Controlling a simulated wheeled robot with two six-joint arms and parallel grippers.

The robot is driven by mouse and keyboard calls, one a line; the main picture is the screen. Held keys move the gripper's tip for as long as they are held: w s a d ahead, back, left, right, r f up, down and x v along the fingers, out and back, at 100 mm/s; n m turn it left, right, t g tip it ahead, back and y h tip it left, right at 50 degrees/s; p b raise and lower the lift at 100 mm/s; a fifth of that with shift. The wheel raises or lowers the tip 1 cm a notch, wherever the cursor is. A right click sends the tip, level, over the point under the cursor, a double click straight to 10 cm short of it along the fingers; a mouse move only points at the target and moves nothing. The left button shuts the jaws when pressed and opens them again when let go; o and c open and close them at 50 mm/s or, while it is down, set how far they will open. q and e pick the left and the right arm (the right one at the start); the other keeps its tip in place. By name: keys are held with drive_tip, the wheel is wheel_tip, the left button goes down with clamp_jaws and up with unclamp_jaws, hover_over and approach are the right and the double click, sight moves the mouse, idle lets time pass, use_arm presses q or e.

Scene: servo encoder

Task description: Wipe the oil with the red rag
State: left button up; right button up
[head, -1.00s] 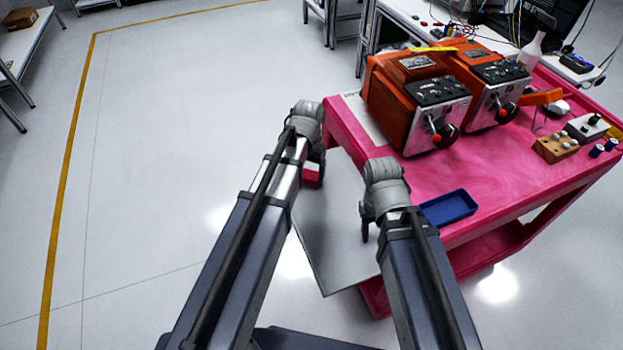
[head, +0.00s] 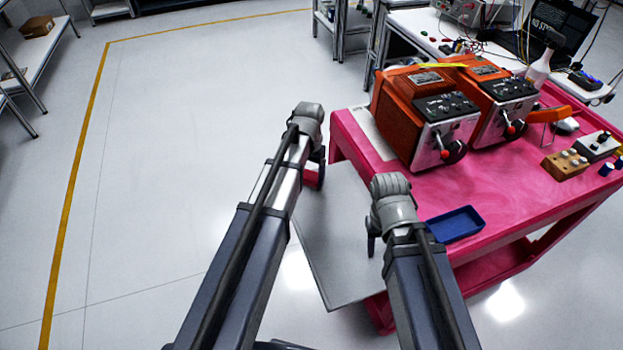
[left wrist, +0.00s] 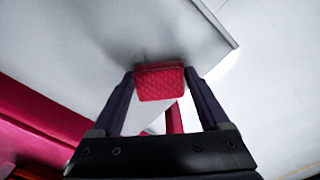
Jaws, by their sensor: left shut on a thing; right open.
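A small red rag (left wrist: 160,82) is between the fingers of my left gripper (left wrist: 160,92) in the left wrist view, folded into a block with a textured face. In the head view the rag (head: 312,176) shows as a red patch beside my left gripper (head: 318,172), which is at the left edge of a grey panel (head: 345,240) next to the pink cart. My left gripper is shut on the rag. My right gripper (head: 371,244) is open and empty over the panel's right part, left of a blue tray. I cannot make out any oil in these frames.
The pink cart (head: 500,195) carries two orange machines (head: 425,110), the blue tray (head: 455,223), a wooden block with knobs (head: 565,164) and a spray bottle (head: 541,68). Open floor (head: 180,180) lies to the left, with a yellow line.

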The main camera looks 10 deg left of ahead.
use_arm(q)
drive_tip(key=shift+r, duration=0.15)
use_arm(e)
drive_tip(key=shift+r, duration=0.1)
use_arm(q)
wheel_tip(320, 180, up, 6)
drive_tip(key=p, duration=0.6)
drive_tip(key=shift+s, duration=0.1)
use_arm(e)
wheel_tip(320, 180, up, 6)
drive_tip(key=shift+f, duration=0.1)
use_arm(q)
wheel_tip(320, 180, up, 3)
drive_tip(key=p, duration=0.3)
use_arm(e)
wheel_tip(320, 180, up, 3)
